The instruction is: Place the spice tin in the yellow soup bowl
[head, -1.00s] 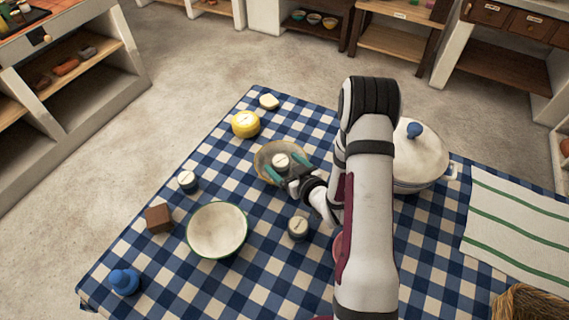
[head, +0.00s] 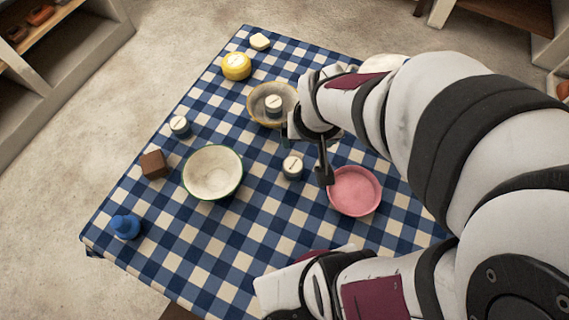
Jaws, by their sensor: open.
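A small dark tin with a pale labelled lid (head: 274,103) stands inside the yellow-rimmed soup bowl (head: 255,118). Two similar tins stand on the cloth: one (head: 180,126) left of the bowl, the other (head: 292,166) below it. I cannot read the labels. My gripper (head: 306,160) is open, clear of the tin in the bowl, just below and right of that bowl. Its fingers show around the height of the lower tin in the picture; I cannot tell how far above the table they are. My wrist covers the cloth right of the bowl.
A green-rimmed bowl (head: 213,172) and a pink bowl (head: 355,191) stand near the lower tin. A brown block (head: 154,164), a blue object (head: 125,227), a yellow round item (head: 236,66) and a white piece (head: 260,41) line the left side. My arm hides the right side.

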